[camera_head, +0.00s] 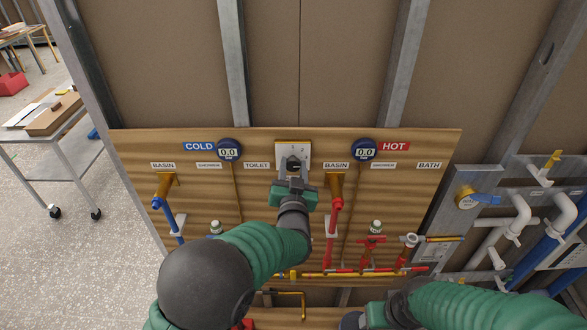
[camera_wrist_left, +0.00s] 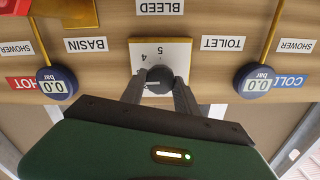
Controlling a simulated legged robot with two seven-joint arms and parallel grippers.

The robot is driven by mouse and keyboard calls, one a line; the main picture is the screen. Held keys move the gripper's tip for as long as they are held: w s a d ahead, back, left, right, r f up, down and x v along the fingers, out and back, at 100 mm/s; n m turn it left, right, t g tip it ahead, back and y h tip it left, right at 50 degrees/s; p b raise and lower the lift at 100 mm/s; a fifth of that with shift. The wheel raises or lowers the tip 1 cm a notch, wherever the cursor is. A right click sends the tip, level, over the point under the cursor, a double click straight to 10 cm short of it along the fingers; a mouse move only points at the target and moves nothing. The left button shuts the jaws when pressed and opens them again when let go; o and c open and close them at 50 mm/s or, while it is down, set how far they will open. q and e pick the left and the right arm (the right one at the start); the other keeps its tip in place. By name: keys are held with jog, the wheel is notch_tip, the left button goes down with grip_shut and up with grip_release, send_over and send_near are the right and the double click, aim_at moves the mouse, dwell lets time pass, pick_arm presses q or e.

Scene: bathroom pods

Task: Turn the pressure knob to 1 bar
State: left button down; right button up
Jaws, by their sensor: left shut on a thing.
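The pressure knob (camera_wrist_left: 158,78) is dark and round, on a pale square plate (camera_wrist_left: 172,52) that shows the digits 5 and 4 upside down in the left wrist view. In the head view the plate (camera_head: 304,148) sits at the top middle of the wooden panel. My left gripper (camera_head: 294,172) is shut on the knob, with a finger on each side of it in the left wrist view (camera_wrist_left: 159,92). The gripper hides the lower plate and its other marks. My right gripper (camera_head: 352,320) shows only partly at the bottom edge; its fingers are unclear.
Two round gauges, cold (camera_head: 229,149) and hot (camera_head: 364,149), both read 0.0 bar. Blue (camera_head: 174,222) and red (camera_head: 333,220) pipes with brass fittings flank my left arm. Red and brass pipework (camera_head: 370,255) lies lower right. A metal stud frame surrounds the wooden panel (camera_head: 432,150).

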pick_arm(q)
jog(key=n+b, duration=0.4)
jog(key=b, duration=0.2)
jog(key=n+b, duration=0.4)
jog(key=b, duration=0.1)
jog(key=f+n+b, duration=0.1)
jog(key=n+b, duration=0.3)
jog(key=b, duration=0.2)
jog(key=shift+a+n+b, duration=0.1)
jog(key=shift+n+b, duration=0.25)
jog(key=shift+n, duration=0.05)
jog(key=n+b, duration=0.2)
jog(key=n, duration=0.1)
jog(key=shift+b, duration=0.35)
jog(key=shift+n+b, duration=0.6)
jog(key=shift+n, duration=0.2)
jog(key=c, duration=1.1)
grip_release()
jog(key=shift+o, duration=1)
jog(key=shift+r, duration=0.2)
